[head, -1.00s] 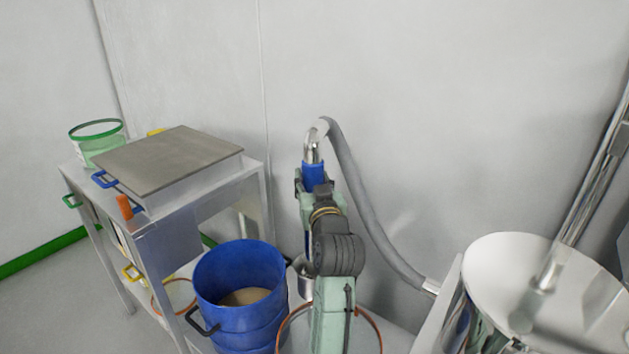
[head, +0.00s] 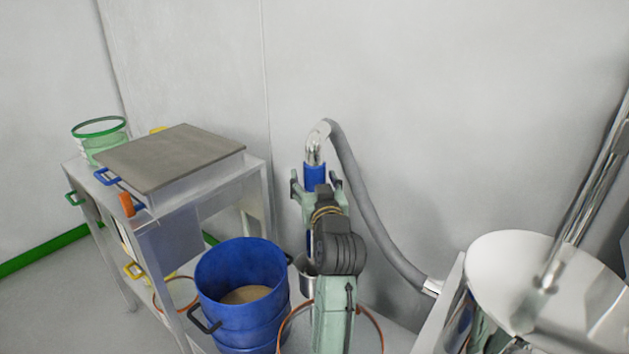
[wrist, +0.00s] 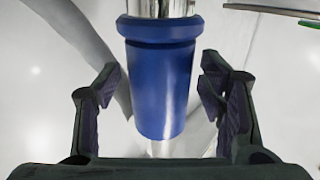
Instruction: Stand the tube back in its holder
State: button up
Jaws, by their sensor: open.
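The tube is a bent metal pipe (head: 314,148) with a blue sleeve (head: 315,174) and a grey hose at its top. It stands about upright near the back wall. My gripper (head: 316,184) is open around the blue sleeve. In the wrist view the sleeve (wrist: 162,88) sits between the spread fingers of my gripper (wrist: 161,90), with a gap on each side. Bare metal shows just below the sleeve. A small metal cup (head: 307,284), which looks like the holder, is partly hidden behind my arm. I cannot tell how the tube's lower end sits in it.
A blue drum (head: 240,322) of pale powder stands left of my arm. A metal table (head: 213,192) with a flat-lidded box (head: 165,160) and a green-rimmed tub (head: 100,140) is further left. The grey hose (head: 362,210) runs right to a steel vessel (head: 525,265).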

jog(key=s+d, duration=0.2)
jog(key=s, duration=0.9)
jog(key=shift+s+d, duration=0.15)
jog(key=shift+s, duration=0.25)
